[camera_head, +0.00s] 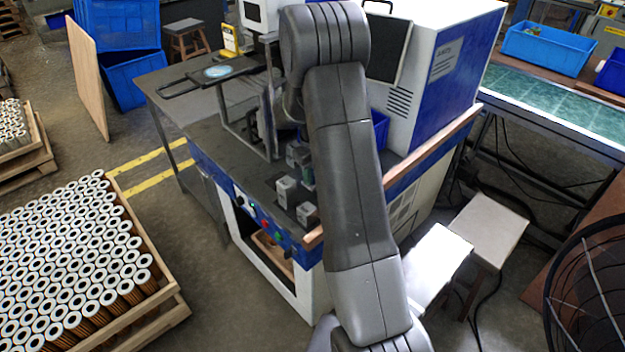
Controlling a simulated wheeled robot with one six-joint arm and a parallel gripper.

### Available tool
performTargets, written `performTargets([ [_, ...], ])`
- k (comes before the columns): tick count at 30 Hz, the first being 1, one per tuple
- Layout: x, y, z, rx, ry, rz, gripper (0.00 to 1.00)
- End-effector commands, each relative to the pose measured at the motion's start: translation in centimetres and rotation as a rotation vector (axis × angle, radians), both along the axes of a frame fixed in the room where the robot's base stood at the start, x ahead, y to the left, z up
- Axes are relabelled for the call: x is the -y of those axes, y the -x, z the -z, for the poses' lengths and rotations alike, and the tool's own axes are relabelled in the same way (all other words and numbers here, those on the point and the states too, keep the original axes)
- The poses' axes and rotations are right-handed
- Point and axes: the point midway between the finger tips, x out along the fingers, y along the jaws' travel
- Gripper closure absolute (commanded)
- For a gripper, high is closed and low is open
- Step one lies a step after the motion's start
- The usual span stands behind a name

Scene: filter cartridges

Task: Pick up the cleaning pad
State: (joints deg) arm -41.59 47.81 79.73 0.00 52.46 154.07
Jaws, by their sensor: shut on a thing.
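My dark grey arm runs up the middle of the head view, from the bottom edge to a bulky joint near the top. My gripper is not visible; its end of the arm is hidden behind the nearer links. I cannot make out the cleaning pad for certain. A round pale-blue item (218,71) shows on the dark surface at the upper left of the workbench, and it is too small to identify. Whether anything is held does not show.
A pallet of filter cartridges (70,250) stands at the left. Two stools (487,230) stand at the right. Floor with yellow lines (150,180) is clear between pallet and bench.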

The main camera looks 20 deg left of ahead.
Motion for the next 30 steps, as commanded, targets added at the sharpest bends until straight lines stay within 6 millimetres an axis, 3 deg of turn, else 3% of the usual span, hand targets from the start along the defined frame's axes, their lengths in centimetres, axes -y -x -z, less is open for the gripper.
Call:
performTargets([
  [8,-0.1,-0.1,-0.9,0.003,-0.002,0.000,0.96],
  [21,-0.1,-0.1,-8.8,0.003,-0.002,0.000,0.96],
  [30,0.0,0.0,-10.1,0.000,0.000,0.000,0.96],
])
